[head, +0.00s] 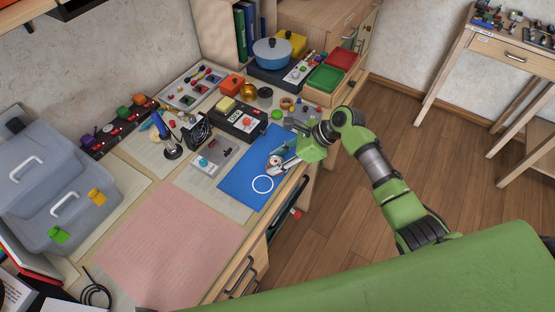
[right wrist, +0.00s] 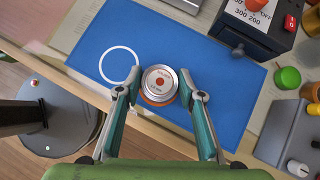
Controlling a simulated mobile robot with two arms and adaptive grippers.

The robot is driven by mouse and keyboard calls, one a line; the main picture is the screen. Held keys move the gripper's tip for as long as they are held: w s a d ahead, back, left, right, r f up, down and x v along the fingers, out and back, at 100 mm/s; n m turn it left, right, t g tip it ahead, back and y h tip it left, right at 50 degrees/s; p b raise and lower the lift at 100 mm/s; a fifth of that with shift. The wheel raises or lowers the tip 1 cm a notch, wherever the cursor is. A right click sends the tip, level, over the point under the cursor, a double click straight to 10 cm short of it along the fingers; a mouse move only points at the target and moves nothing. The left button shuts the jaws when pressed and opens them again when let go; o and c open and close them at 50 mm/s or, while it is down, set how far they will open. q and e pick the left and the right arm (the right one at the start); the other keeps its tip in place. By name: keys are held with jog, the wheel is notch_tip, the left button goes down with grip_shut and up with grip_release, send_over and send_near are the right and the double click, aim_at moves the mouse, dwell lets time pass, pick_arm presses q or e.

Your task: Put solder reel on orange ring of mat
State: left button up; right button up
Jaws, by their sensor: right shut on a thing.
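The solder reel (right wrist: 159,82), a silver disc with a red centre, is between the fingertips of my right gripper (right wrist: 158,88) in the right wrist view. My right gripper (head: 281,163) is shut on it, low over the blue mat (head: 237,178). An orange arc of the ring (right wrist: 157,101) shows along the reel's near edge; the reel hides most of the ring. I cannot tell whether the reel touches the mat. A white ring (right wrist: 119,65) lies on the mat (right wrist: 215,72) to the left, bare. My left gripper is not in view.
A soldering station (head: 238,120) stands behind the mat, and a blue-handled iron in its stand (head: 168,143) is to the left. A pink mat (head: 170,245) lies clear at the front left. The bench edge runs close along the mat's near side.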

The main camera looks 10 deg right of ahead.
jog(key=o, duration=1.3)
jog(key=shift+f, duration=0.1)
jog(key=v, duration=1.2)
